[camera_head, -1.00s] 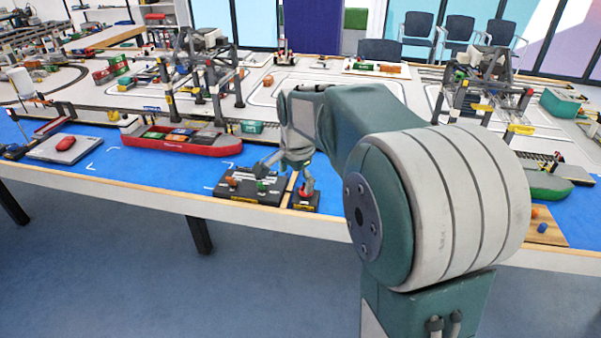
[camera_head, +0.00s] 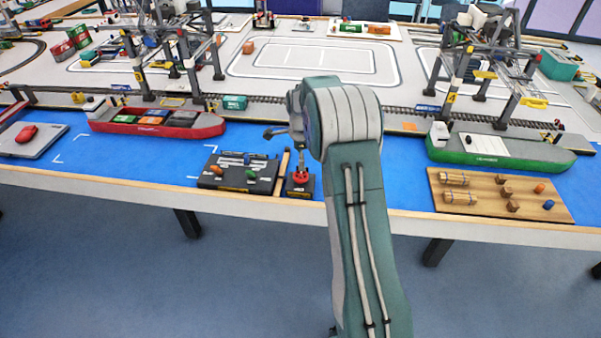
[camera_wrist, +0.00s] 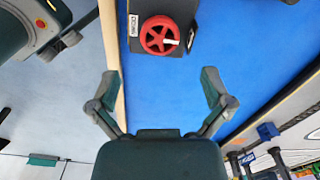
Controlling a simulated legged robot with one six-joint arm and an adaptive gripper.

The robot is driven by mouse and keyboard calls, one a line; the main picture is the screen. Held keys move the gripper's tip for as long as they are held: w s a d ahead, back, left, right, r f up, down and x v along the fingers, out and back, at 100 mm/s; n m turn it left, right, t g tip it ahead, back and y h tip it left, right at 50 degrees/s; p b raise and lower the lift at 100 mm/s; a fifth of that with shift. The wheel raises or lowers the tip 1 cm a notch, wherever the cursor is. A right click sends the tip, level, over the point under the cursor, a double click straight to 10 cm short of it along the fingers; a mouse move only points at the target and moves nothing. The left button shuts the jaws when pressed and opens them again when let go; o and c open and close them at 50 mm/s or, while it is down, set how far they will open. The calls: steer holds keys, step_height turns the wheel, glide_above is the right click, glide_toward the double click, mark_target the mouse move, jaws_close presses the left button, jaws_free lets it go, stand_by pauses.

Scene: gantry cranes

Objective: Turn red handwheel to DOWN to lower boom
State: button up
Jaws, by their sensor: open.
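The red handwheel (camera_head: 300,177) sits on a small dark box (camera_head: 311,188) near the table's front edge. In the wrist view the handwheel (camera_wrist: 160,36) is a spoked red wheel with a pale mark on its right side, and its box (camera_wrist: 182,12) carries a small white label whose text I cannot read. My gripper (camera_wrist: 160,88) is open and empty in the wrist view, its two fingers spread over blue mat. The handwheel lies beyond the fingertips, apart from them and roughly centred between them. In the head view my arm hides part of the gripper.
A dark control panel (camera_head: 236,180) with small levers stands left of the handwheel box, with a wooden strip (camera_head: 282,172) between them. A red ship (camera_head: 160,124) lies behind left, a green ship (camera_head: 500,152) right. A wooden board (camera_head: 472,202) holds several small parts.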

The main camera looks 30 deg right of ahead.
mark_target(301, 175)
step_height(301, 175, down, 6)
steer(key=shift+d+f, duration=0.1)
steer(key=shift+f, duration=0.1)
steer(key=c, duration=1.1)
